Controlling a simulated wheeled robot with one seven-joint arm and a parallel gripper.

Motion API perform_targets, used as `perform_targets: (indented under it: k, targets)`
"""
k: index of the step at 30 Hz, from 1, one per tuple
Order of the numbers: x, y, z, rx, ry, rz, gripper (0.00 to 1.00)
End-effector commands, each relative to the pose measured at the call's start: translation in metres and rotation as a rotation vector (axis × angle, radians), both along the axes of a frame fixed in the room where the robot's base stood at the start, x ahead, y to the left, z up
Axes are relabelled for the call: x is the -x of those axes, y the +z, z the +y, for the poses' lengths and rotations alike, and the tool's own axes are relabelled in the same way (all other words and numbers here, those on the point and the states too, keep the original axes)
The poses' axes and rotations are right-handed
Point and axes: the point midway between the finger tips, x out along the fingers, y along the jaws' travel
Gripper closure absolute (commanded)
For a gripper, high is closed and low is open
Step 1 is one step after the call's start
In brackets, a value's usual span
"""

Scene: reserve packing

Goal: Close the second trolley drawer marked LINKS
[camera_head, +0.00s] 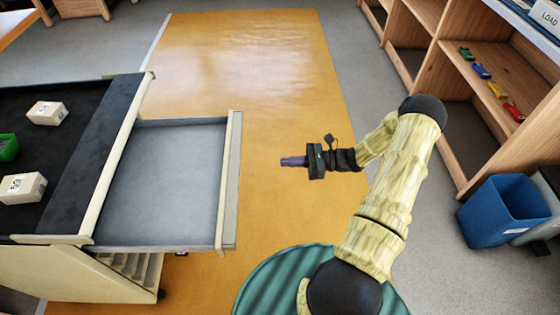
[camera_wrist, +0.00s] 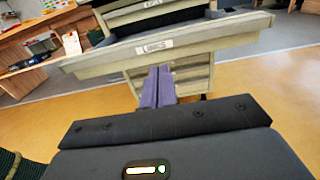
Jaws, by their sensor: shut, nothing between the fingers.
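The trolley (camera_head: 85,270) stands at the left in the head view. One of its drawers (camera_head: 165,180) is pulled out to the right and looks empty inside. In the wrist view the front of the open drawer (camera_wrist: 170,45) faces me, with a white label (camera_wrist: 154,46) that seems to read LINKS. My gripper (camera_head: 283,161) is shut and empty, with its purple fingers pointing left at the drawer front. A gap lies between the fingertips and the drawer front in the head view. The fingers also show in the wrist view (camera_wrist: 158,72), just below the label in the picture.
White boxes (camera_head: 47,113) and a green bin (camera_head: 8,147) are on the trolley's dark top. Wooden shelves (camera_head: 450,70) with several small coloured items stand at the right, near a blue bin (camera_head: 503,210). The orange floor (camera_head: 270,60) beyond my gripper is clear.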

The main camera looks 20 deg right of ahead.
Motion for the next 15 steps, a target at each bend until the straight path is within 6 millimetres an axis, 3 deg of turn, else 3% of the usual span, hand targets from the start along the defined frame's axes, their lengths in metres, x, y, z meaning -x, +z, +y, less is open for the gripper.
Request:
perform_targets:
  k: [15]
  targets:
    - [-0.027,0.000,0.087,0.000,0.006,0.000,1.00]
